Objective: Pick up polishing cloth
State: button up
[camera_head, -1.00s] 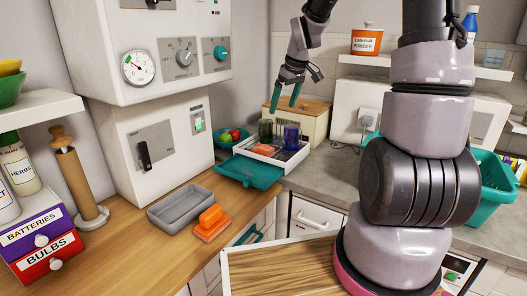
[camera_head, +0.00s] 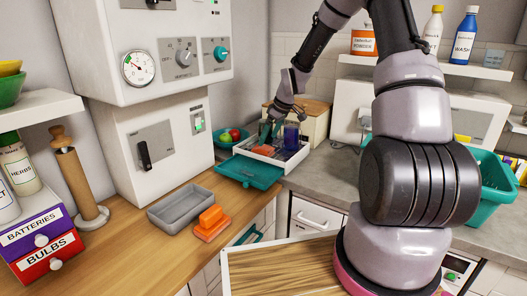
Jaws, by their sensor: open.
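A small flat orange item (camera_head: 263,150), which may be the polishing cloth, lies at the front left of a white tray (camera_head: 250,156) on the back counter. It is too small to identify surely. My gripper (camera_head: 270,132) is over the left part of the tray, pointing down, with its teal fingers apart. The fingers are just behind and above the orange item, and I see nothing held between them. They cover most of a dark green glass in the tray, and contact cannot be told.
A blue glass (camera_head: 291,135) stands in the tray, right of my gripper. A wooden box (camera_head: 314,120) is behind it. A teal tray (camera_head: 250,172) is in front, with a fruit bowl (camera_head: 225,142) to the left. A grey bin (camera_head: 180,208) and orange block (camera_head: 211,223) sit on the wooden counter.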

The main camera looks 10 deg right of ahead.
aim_at(265, 147)
jog(key=x, duration=0.4)
jog(key=shift+w+a+f, duration=0.15)
jog(key=shift+w+f, duration=0.05)
jog(key=shift+w, duration=0.1)
jog(key=shift+c, duration=0.3)
jog(key=c, duration=1.3)
notch_tip(265, 147, up, 10)
jog(key=shift+r, duration=0.1)
